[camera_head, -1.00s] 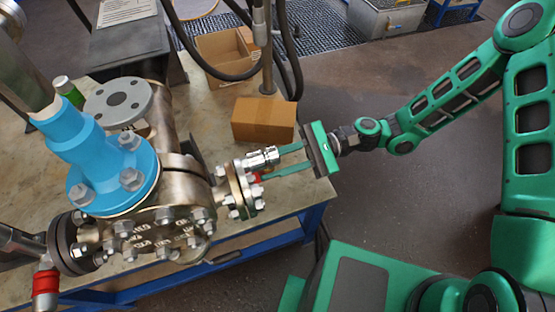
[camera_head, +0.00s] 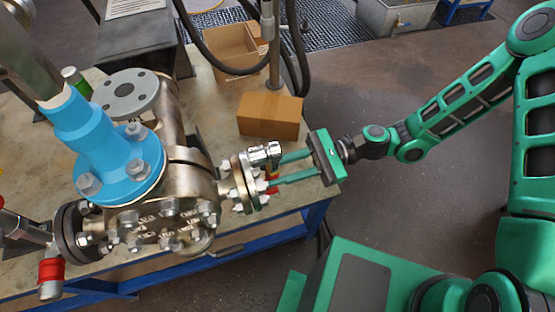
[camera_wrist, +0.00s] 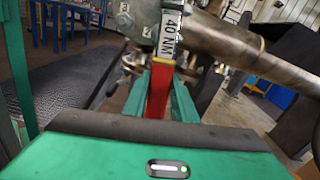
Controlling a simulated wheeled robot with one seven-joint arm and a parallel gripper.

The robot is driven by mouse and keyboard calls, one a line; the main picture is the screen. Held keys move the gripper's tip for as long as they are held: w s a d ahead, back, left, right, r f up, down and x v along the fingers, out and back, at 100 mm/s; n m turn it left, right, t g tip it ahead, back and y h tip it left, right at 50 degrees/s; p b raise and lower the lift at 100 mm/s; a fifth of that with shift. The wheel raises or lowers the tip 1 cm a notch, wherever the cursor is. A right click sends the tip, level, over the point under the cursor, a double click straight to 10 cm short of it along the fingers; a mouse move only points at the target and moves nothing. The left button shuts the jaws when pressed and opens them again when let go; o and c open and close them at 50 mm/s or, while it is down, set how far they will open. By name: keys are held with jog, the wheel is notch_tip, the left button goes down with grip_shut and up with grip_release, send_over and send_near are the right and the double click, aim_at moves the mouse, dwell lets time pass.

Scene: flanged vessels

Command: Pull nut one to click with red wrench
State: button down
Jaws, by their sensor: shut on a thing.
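The red wrench shows in the wrist view as a red handle (camera_wrist: 158,92) with a pale shaft marked "40 NM". My gripper (camera_head: 273,167) is shut on this handle, its green fingers on either side. In the head view only a small red part of the wrench shows between the fingers, beside the small flange (camera_head: 242,183) on the vessel's right side. Several nuts ring this flange. In the wrist view the numbers 2 and 3 show on pale marks there. Nut one and the fit of the wrench head on it cannot be made out.
A vessel with a blue neck (camera_head: 105,160) stands on the workbench, left of my gripper. A cardboard box (camera_head: 269,114) sits close behind the fingers. An open carton (camera_head: 228,48) and dark hoses are farther back. A red-banded tool (camera_head: 50,270) is at the lower left.

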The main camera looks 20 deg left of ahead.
jog(key=shift+w+d+m, duration=0.25)
jog(key=shift+d+m, duration=0.1)
jog(key=shift+d, duration=0.55)
jog(key=shift+w+d+m, duration=0.2)
jog(key=shift+d+m, duration=0.1)
jog(key=shift+d, duration=0.55)
jog(key=shift+w+d+m, duration=0.25)
jog(key=shift+d+m, duration=0.1)
jog(key=shift+d, duration=0.55)
